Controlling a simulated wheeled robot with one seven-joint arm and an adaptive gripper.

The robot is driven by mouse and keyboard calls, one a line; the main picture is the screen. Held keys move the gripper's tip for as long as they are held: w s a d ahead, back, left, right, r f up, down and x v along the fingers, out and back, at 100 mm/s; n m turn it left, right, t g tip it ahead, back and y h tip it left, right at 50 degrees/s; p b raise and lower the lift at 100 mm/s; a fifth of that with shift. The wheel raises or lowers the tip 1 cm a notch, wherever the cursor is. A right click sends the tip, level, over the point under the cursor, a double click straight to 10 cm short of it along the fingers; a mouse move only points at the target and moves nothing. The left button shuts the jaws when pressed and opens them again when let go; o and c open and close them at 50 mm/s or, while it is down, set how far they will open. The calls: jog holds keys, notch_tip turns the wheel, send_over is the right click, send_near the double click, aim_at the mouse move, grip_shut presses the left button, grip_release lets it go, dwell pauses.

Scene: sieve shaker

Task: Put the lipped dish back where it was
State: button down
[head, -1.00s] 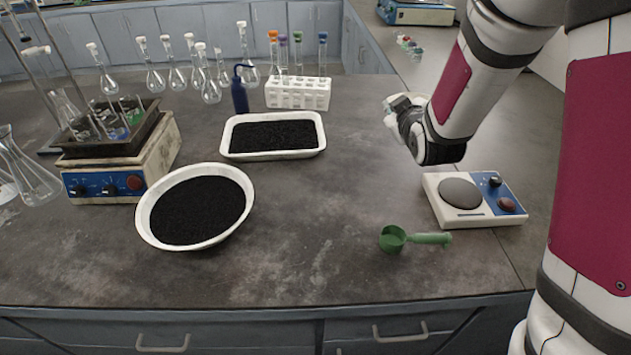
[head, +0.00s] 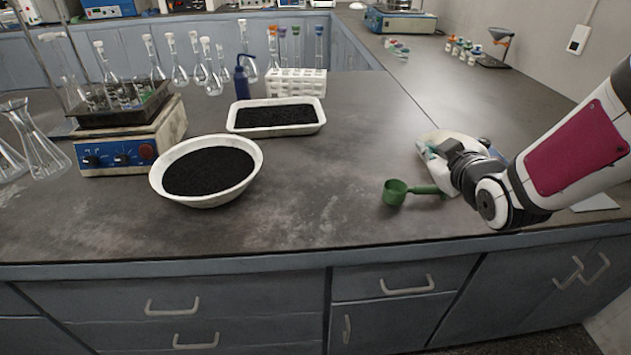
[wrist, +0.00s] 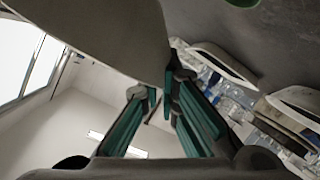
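A pale, beige-white dish (head: 432,138) shows at my gripper (head: 432,152) in the head view, tilted and partly hidden by the gripper and wrist. In the wrist view its broad, smooth surface (wrist: 95,28) fills the upper left, with its edge reaching in between the teal fingers (wrist: 158,100). The fingers appear closed on that edge; the exact contact is hard to see. The pouring lip cannot be made out. My gripper is above the right part of the bench, just right of the green scoop (head: 396,192).
The balance (head: 484,142) is mostly hidden behind the dish and my wrist. A round white bowl (head: 256,166) and a rectangular white tray (head: 318,126), both with black grains, stand to the left. A hot plate (head: 140,150) is farther left. The bench between bowl and scoop is clear.

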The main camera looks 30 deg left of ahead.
jog(key=s+a+f+n+g+y+b, duration=0.2)
jog(key=s+a+f+n+b, duration=0.15)
jog(key=s+a, duration=0.4)
jog(key=s+a+f+n+g+y+b, duration=0.3)
jog(key=s+a+b, duration=0.1)
jog(key=a, duration=0.7)
jog(key=w+a, duration=0.3)
jog(key=a, duration=0.1)
jog(key=w+a+b, duration=0.1)
jog(key=w+a, duration=0.2)
jog(key=a, duration=0.1)
jog(key=w+a+f, duration=0.1)
jog(key=w+a, duration=0.2)
jog(key=shift+a+f+b, duration=0.1)
jog(key=shift+a+b, duration=0.25)
jog(key=shift+a, duration=0.05)
jog(key=shift+w+a+f, duration=0.1)
jog(key=shift+w+a, duration=0.25)
jog(key=shift+a, duration=0.1)
notch_tip(320, 180, down, 4)
jog(key=shift+r+b, duration=0.25)
jog(key=shift+b, duration=0.5)
jog(key=shift+d, duration=0.1)
jog(key=c, duration=1.8)
grip_release()
